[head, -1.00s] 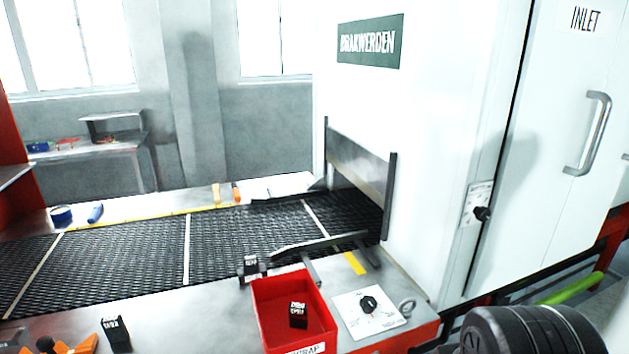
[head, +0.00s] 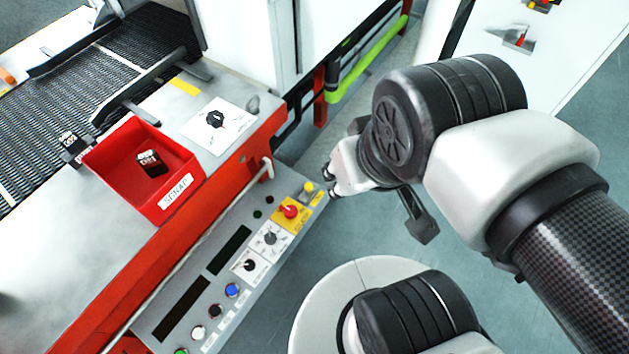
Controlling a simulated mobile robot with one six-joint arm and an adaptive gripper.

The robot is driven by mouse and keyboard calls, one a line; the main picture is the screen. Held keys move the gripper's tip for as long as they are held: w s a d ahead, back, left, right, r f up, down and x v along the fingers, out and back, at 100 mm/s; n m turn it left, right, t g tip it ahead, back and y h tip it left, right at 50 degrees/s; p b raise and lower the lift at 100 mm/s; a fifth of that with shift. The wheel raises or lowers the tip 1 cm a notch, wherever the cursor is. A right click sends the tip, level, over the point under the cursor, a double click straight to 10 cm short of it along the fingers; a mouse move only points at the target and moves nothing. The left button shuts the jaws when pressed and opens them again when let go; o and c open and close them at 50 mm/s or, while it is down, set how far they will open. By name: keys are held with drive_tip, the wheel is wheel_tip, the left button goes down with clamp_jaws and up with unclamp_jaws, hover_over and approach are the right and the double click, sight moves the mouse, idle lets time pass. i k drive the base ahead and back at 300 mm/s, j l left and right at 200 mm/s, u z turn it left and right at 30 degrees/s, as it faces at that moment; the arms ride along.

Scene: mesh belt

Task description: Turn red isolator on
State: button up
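A red and yellow switch (head: 543,4) is cut off by the top edge on the white panel at the upper right. Below it is a recess with a small red-tipped lever (head: 520,38). I cannot tell which of these is the red isolator. My gripper (head: 331,178) is beyond the right end of the control console. Its small fingertips appear apart, with nothing seen between them. It is well away from the white panel and apart from the console.
The console (head: 223,222) carries a red mushroom button (head: 290,211) on a yellow plate, black rotary knobs and several push buttons. A red scrap bin (head: 120,165) and a black rotary switch (head: 215,118) are on the conveyor table. A green rail (head: 370,62) runs behind. Open floor is at right.

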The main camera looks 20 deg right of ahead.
sight(290, 211)
drive_tip(key=l+u, duration=0.35)
drive_tip(key=l, duration=0.2)
drive_tip(key=l+u, duration=0.4)
drive_tip(key=l, duration=0.15)
